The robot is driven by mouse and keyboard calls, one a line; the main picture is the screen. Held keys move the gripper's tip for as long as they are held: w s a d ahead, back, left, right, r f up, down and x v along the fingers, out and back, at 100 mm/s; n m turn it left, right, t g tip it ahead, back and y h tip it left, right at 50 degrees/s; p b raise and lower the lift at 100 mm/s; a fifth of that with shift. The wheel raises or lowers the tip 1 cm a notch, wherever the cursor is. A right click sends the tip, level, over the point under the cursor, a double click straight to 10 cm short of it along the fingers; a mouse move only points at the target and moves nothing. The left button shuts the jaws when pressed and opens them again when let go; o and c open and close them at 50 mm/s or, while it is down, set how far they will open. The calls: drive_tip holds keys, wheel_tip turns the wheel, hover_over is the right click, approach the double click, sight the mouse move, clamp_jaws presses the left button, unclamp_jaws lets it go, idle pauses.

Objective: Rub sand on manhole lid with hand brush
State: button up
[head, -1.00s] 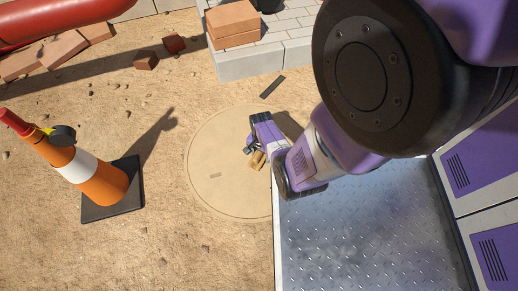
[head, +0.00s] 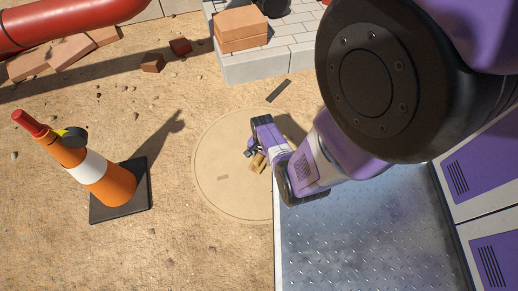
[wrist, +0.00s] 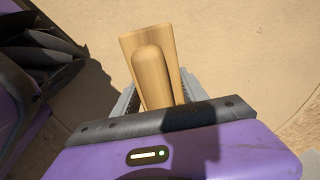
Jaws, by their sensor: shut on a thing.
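The manhole lid (head: 228,195) is a round, sand-coloured disc in the ground, left of my metal deck in the head view. Sand covers its face, and a small slot shows on it. My gripper (head: 256,156) is over the lid's right part. It is shut on the wooden hand brush (head: 258,163). In the wrist view the brush (wrist: 153,75) shows its pale wooden handle and block between the fingers of my gripper (wrist: 158,95). Its bristles are hidden, so I cannot tell whether they touch the lid.
An orange and white traffic cone (head: 104,181) on a black base stands left of the lid. Bricks (head: 241,29) are stacked on a grey block platform (head: 262,63) behind it. A dark flat strip (head: 278,91) lies between them. A red pipe (head: 60,22) is at the upper left.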

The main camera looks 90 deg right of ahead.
drive_tip(key=shift+r+p, duration=2.85)
drive_tip(key=shift+r, duration=0.55)
drive_tip(key=shift+w, duration=0.1)
